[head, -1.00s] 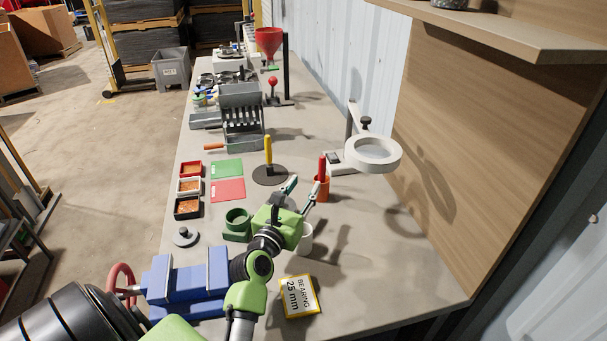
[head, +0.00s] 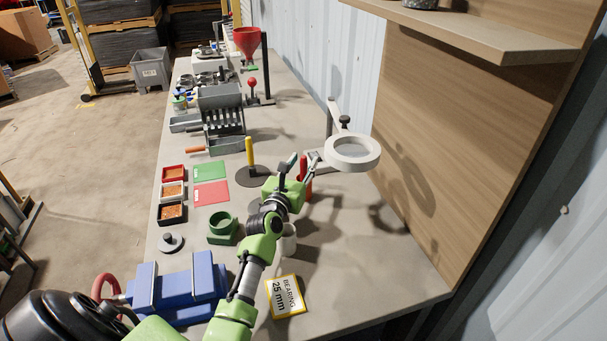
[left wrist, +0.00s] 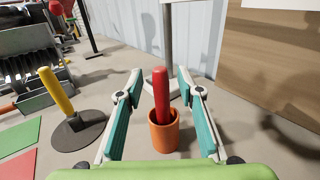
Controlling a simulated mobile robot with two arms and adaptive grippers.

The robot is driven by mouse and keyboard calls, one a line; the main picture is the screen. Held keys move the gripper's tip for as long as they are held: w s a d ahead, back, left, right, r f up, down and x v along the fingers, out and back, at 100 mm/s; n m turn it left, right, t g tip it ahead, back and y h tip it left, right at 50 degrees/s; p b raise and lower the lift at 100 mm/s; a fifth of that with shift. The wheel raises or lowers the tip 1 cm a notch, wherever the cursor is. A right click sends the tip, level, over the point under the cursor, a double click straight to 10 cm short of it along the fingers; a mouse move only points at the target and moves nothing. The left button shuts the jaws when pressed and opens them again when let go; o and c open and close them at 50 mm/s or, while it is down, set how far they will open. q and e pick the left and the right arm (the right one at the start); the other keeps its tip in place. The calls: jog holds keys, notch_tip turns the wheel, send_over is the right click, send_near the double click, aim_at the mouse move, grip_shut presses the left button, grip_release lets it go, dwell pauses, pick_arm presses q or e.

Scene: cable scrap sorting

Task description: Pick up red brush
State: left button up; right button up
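The red brush (left wrist: 160,92) stands upright in an orange cup (left wrist: 164,130) in the left wrist view, with its red handle sticking up. In the head view the red brush (head: 305,171) shows only in part behind my left gripper (head: 302,163), and the cup is mostly hidden. My left gripper (left wrist: 155,85) is open in the left wrist view. Its two fingers are on either side of the brush handle, with gaps on both sides. I see no contact. My right gripper is not in view.
A magnifier lamp (head: 351,153) stands just beyond the brush. A yellow-handled tool on a dark round base (left wrist: 78,132) stands to the left. A blue vise (head: 180,285), a green ring block (head: 222,228) and a bearing sign (head: 286,296) lie nearer. The table's right front is clear.

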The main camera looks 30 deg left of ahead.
pick_arm(q)
jog(key=shift+w+a, duration=0.1)
jog(key=shift+w, duration=0.45)
grip_shut()
